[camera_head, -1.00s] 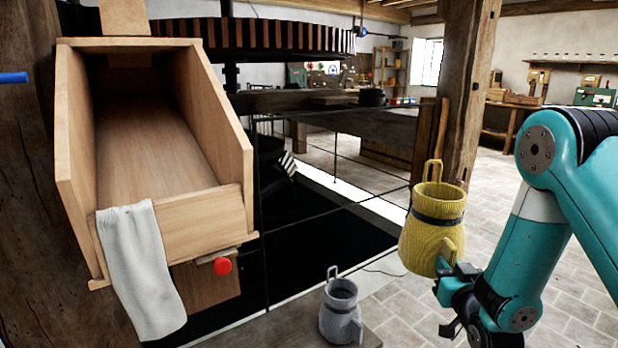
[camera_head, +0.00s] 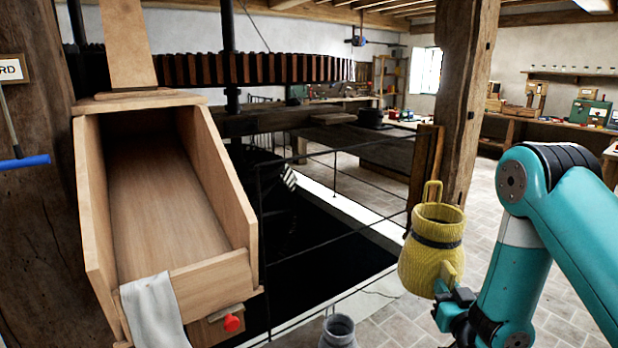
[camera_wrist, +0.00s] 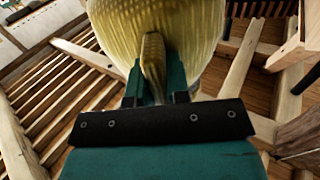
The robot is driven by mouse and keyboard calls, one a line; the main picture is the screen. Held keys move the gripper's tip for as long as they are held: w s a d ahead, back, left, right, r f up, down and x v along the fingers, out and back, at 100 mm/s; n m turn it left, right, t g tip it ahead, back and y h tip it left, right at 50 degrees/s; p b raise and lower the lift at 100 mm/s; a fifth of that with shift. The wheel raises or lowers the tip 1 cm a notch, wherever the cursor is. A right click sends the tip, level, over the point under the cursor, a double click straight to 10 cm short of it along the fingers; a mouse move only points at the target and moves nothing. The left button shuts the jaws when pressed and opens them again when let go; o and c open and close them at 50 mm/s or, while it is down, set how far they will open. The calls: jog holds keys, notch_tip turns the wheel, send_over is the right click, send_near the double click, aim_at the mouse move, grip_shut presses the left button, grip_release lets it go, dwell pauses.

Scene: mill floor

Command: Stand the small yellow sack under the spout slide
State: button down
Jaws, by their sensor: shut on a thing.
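The small yellow sack (camera_head: 432,250) is upright and raised, with a dark band round its neck, a loop on top and a tab low on its side. My gripper (camera_head: 450,292) is shut on the tab, at the sack's lower right. In the wrist view the sack (camera_wrist: 200,35) fills the top middle, with its tab between the jaws (camera_wrist: 155,85). The wooden spout slide (camera_head: 165,205) is at the left, an open sloping trough with a white cloth (camera_head: 152,312) over its front edge and a red knob (camera_head: 233,323) below. The place under the slide is mostly out of view.
A grey sack (camera_head: 338,332) is cut off at the bottom edge, between slide and yellow sack. A thin black railing (camera_head: 330,210) borders a dark pit behind. A thick wooden post (camera_head: 462,100) stands behind the yellow sack. Tiled floor is open at right.

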jog(key=s+f, duration=0.4)
jog(key=f, duration=0.3)
jog(key=shift+s+f, duration=0.3)
jog(key=shift+f, duration=0.05)
